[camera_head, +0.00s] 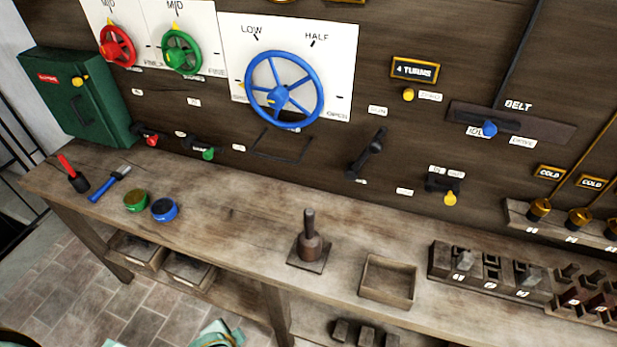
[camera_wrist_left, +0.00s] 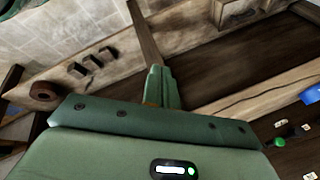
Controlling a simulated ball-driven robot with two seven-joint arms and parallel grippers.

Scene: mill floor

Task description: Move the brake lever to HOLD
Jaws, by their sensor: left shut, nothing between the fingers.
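A dark lever (camera_head: 367,153) is fixed to the wooden wall right of the large blue wheel and leans up to the right. It looks like the brake lever. One small label (camera_head: 378,110) is by its upper end and another (camera_head: 361,181) by its lower end. Both are too small to read, so I cannot tell which marks HOLD. My left gripper (camera_wrist_left: 155,85) shows in the left wrist view with its green fingers shut and empty, apart from the lever. The lever cannot be made out in that view. My right gripper is not in view.
The large blue wheel (camera_head: 281,96) juts from the wall left of the lever. A yellow-knobbed lever (camera_head: 446,191) is to its right. A handled stamp (camera_head: 310,242) and an open wooden box (camera_head: 388,281) stand on the bench (camera_head: 240,211) below. Bare bench lies left of the stamp.

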